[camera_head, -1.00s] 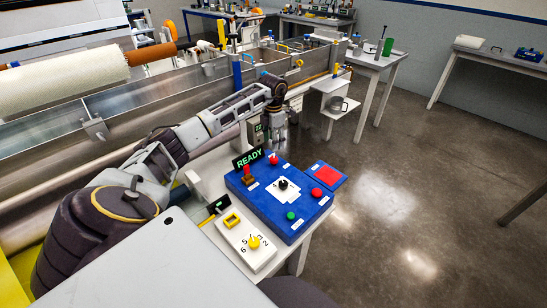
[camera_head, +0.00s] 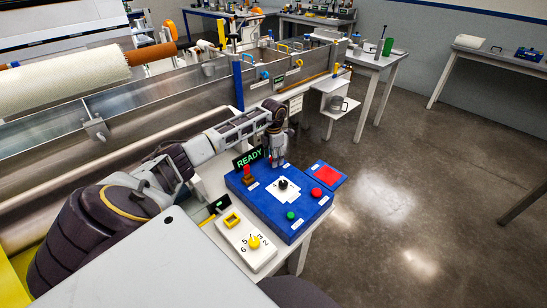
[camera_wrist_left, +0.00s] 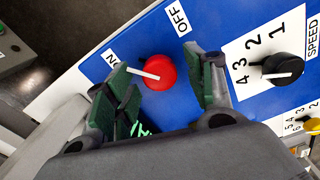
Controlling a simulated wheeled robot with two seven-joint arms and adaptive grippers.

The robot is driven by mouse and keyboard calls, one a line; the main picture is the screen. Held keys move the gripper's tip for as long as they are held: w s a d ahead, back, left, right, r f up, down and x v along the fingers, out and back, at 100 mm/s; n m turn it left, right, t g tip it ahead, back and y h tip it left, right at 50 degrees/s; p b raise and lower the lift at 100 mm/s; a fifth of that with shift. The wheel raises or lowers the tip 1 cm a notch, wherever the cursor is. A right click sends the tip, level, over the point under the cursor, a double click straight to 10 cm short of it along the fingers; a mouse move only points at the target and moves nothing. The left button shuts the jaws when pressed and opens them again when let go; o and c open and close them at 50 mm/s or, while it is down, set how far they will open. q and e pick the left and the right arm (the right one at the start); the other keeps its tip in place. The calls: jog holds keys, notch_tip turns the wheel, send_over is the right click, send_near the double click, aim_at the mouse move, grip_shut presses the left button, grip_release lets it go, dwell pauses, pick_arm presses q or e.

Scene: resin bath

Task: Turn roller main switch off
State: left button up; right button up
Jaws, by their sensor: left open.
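In the left wrist view, a round red knob (camera_wrist_left: 160,70) with a white pointer sits on the blue control panel (camera_wrist_left: 210,28) between labels ON and OFF. The pointer is directed left toward ON. My left gripper (camera_wrist_left: 158,66) is open, with one green-padded finger on each side of the knob as seen from the wrist; contact is not visible. In the head view, my left gripper (camera_head: 278,162) points down over the far edge of the blue control panel (camera_head: 264,206) and hides the knob there. My right gripper is not in view.
A black SPEED knob (camera_head: 283,184), a red button (camera_head: 317,193), a green button (camera_head: 291,216) and a red lever (camera_head: 246,171) are close by. A READY display (camera_head: 249,158) stands behind the panel. A white box with a yellow knob (camera_head: 254,242) is nearer. Floor at right is clear.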

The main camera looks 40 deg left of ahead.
pick_arm(q)
jog(key=shift+c, duration=0.4)
jog(key=c, duration=0.9)
